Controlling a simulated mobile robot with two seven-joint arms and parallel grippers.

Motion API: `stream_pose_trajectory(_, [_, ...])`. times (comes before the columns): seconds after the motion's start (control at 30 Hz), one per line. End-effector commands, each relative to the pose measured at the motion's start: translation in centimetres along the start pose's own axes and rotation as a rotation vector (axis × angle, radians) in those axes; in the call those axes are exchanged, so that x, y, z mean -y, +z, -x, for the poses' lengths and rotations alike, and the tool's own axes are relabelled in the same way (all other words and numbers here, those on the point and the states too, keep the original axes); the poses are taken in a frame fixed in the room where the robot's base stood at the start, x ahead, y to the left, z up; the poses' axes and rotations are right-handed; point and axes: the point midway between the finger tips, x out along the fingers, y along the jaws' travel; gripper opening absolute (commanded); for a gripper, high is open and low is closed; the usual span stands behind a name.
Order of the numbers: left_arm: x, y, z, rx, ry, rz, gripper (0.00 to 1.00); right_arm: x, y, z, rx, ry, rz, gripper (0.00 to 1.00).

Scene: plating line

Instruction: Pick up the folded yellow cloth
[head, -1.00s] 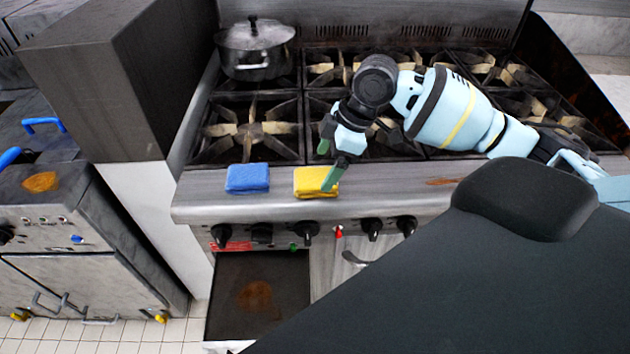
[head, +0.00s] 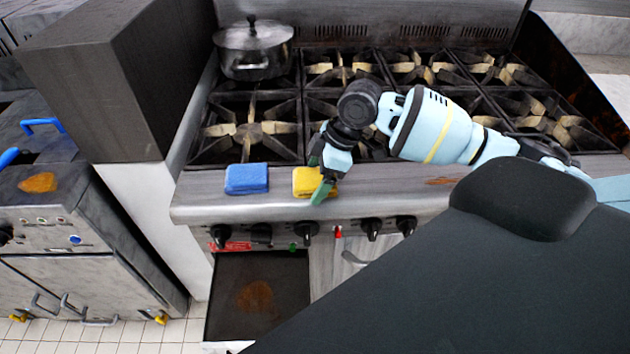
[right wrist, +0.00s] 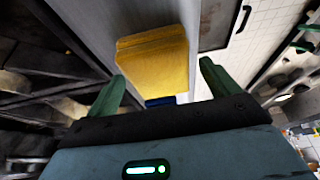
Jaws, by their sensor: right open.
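The folded yellow cloth (head: 304,181) lies on the steel front ledge of the stove, partly hidden by my right gripper in the head view. My right gripper (head: 317,177) is over the cloth with its green fingers spread. In the right wrist view the yellow cloth (right wrist: 155,60) lies ahead, between the lines of the two open green fingers (right wrist: 162,82). No grip on it shows. My left gripper is not in view.
A blue folded cloth (head: 246,179) lies on the same ledge just left of the yellow one. Burner grates (head: 250,130) lie behind the ledge, and a lidded pot (head: 254,50) stands at the back left. Knobs (head: 306,231) line the stove front below.

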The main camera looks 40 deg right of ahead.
Motion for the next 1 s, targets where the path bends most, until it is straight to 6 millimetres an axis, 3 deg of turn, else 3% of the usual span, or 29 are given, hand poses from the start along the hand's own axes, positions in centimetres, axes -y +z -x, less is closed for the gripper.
stream_pose_trajectory(0.7, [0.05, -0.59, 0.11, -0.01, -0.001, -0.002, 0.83, 0.03, 0.14, -0.38, 0.0, 0.0, 0.0, 0.86])
stream_pose_trajectory(1.0, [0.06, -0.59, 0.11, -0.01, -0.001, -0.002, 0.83, 0.02, 0.14, -0.36, 0.0, 0.0, 0.0, 0.47])
